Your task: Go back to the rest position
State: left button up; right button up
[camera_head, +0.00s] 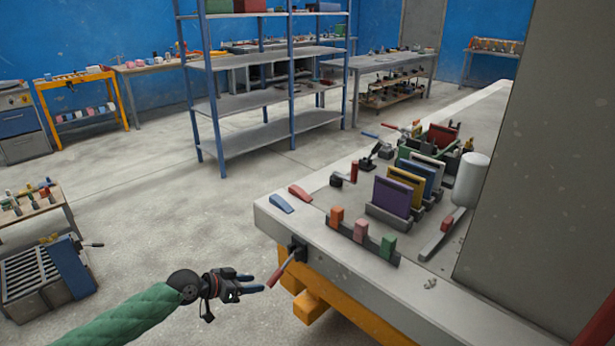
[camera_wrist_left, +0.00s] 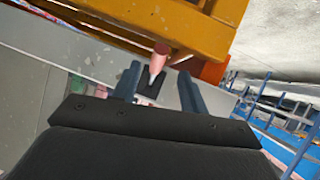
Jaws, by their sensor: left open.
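My left gripper (camera_head: 252,284) hangs over the floor at the left of the workbench, its green-sleeved arm coming in from the lower left. Its fingers are apart and point at a red-handled tool (camera_head: 282,271) at the bench's front edge. In the left wrist view the open fingers (camera_wrist_left: 160,92) show with the red handle (camera_wrist_left: 160,58) beyond and between them; I see no grip on it. My right gripper is in neither view.
The workbench (camera_head: 330,255) has a pale top and an orange frame (camera_head: 345,310). On it stand coloured panels (camera_head: 392,197), small coloured blocks (camera_head: 360,231) and a white cylinder (camera_head: 471,178). A grey pillar (camera_head: 545,180) blocks the right. Floor (camera_head: 190,230) lies clear behind my left arm.

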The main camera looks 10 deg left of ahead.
pick_arm(q)
jog(key=s+a+f+m+g+y, duration=0.1)
jog(key=s+a+f+g+y, duration=0.1)
jog(key=s+a+f+y, duration=0.15)
jog(key=s+d+r+y+p, duration=0.1)
jog(key=s+d+r+y, duration=0.35)
jog(key=s, duration=0.25)
jog(key=s+d+f+n+g+p, duration=0.1)
jog(key=s+d+f+n, duration=0.1)
jog(key=s, duration=0.7)
jog(key=s+d+f+n+g+p, duration=0.1)
jog(key=s+d+f+n, duration=0.1)
jog(key=s, duration=0.7)
jog(key=s+d+f+n+g+p, duration=0.1)
jog(key=s+d+f, duration=0.3)
jog(key=s, duration=0.6)
jog(key=shift+d+n+g, duration=0.5)
jog(key=shift+d, duration=0.25)
jog(key=shift+s, duration=0.1)
jog(key=shift+c, duration=0.4)
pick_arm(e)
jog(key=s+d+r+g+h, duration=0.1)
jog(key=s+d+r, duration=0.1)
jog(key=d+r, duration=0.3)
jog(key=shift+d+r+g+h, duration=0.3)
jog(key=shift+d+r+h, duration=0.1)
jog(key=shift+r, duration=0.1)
